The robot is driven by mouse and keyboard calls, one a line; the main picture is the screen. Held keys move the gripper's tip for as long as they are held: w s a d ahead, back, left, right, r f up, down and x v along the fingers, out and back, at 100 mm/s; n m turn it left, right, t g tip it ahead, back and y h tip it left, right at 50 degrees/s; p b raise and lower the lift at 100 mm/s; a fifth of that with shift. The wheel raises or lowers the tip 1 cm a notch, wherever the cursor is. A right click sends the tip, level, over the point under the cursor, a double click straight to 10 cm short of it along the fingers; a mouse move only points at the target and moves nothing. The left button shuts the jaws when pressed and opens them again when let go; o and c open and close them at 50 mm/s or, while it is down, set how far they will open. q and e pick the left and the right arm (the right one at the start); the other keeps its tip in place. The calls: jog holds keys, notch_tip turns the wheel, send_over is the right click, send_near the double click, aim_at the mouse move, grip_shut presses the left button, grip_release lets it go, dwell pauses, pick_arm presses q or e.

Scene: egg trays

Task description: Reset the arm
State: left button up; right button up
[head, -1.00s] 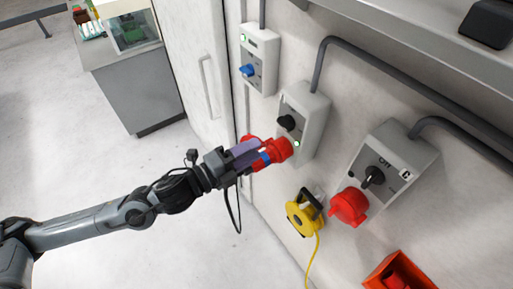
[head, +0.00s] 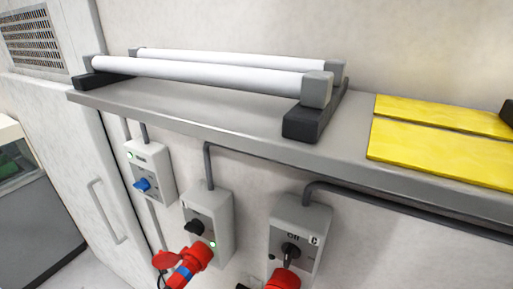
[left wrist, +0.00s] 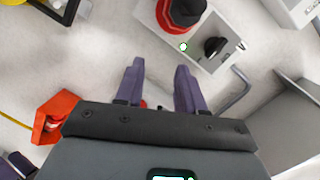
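My left gripper (left wrist: 160,66) is open and empty in the left wrist view, its two purple fingers apart. Beyond its fingertips is a red plug (left wrist: 180,12) at a grey switch box (left wrist: 226,52) with a black knob and a green light. The gripper is apart from this plug. In the head view, the red plug with a blue band (head: 186,268) sits at the middle switch box (head: 217,216); neither arm shows there. Purple parts at the lower left of the left wrist view may be my right gripper, but their state is unclear.
A grey shelf (head: 230,112) juts from the wall, carrying white rollers (head: 215,73) and yellow pads (head: 440,148). Other switch boxes stand left (head: 150,165) and right (head: 298,225). An orange-red bin (left wrist: 50,108) shows in the left wrist view.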

pick_arm(q)
jog(key=s+a+f+n+g+y, duration=0.2)
jog(key=s+f+n+g+y, duration=0.1)
jog(key=s+f+n+g, duration=0.4)
jog(key=s+a+f+n+g+y, duration=0.2)
jog(key=s+f+n+g, duration=0.3)
jog(key=s+f+n, duration=0.4)
notch_tip(320, 180, up, 20)
jog(key=s+m+p, duration=0.1)
jog(key=p, duration=1.8)
jog(key=shift+f, duration=0.25)
jog(key=shift+s+d, duration=0.1)
